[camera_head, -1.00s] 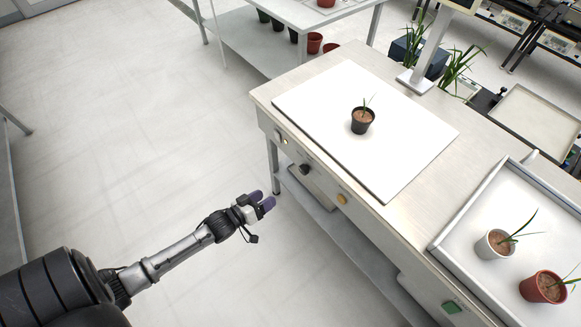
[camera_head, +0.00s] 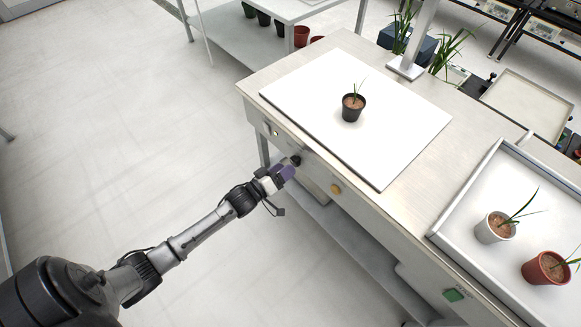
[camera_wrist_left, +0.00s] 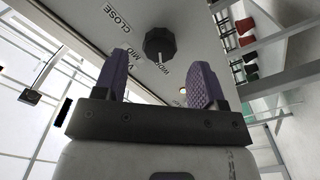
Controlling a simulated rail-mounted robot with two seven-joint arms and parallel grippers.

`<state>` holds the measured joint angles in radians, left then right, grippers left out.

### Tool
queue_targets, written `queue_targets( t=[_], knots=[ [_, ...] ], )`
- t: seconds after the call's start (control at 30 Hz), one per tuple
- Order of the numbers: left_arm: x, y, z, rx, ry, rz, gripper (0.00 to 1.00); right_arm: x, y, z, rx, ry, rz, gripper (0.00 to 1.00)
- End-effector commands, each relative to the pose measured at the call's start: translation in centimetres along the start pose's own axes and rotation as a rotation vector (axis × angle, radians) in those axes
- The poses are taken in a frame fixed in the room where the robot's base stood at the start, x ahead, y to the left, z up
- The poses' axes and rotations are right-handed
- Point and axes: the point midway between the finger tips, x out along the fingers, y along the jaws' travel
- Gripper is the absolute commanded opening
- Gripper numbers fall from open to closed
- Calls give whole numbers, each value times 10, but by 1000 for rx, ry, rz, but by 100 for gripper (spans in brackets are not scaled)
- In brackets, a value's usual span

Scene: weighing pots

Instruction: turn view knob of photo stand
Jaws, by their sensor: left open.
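The view knob (camera_wrist_left: 160,45) is a dark faceted knob on the stand's front panel, with the labels CLOSE, MID and WIDE around it in the left wrist view. In the head view the knob (camera_head: 296,160) shows just past my left fingertips. My left gripper (camera_head: 286,173) is open and empty in front of the panel. In the left wrist view its two purple fingers (camera_wrist_left: 158,82) are spread, with the knob ahead and between them, apart from both. The photo stand (camera_head: 420,125) carries a white board (camera_head: 390,150) with a black potted plant (camera_head: 352,106). My right gripper is out of view.
A yellow-orange button (camera_head: 336,189) and a green button (camera_head: 453,295) are on the same front panel. A tray (camera_head: 470,190) with a white pot (camera_head: 494,228) and a red-brown pot (camera_head: 546,268) is at right. The floor at left is clear.

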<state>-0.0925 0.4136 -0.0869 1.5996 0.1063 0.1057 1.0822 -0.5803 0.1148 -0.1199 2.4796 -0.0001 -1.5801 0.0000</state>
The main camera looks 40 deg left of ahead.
Motion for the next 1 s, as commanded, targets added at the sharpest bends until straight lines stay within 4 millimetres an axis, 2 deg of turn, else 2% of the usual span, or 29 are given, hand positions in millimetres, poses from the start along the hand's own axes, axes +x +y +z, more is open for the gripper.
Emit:
queue_targets(
  t=[0.1,0.3,0.7,1.0],
  knots=[
    [15,-1,1,2,1,0,64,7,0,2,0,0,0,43],
    [29,0,0,0,0,1,64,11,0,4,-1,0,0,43],
    [32,0,0,1,-1,-1,64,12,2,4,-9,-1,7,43],
    [32,0,0,1,0,-1,36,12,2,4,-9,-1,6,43]
  ],
)
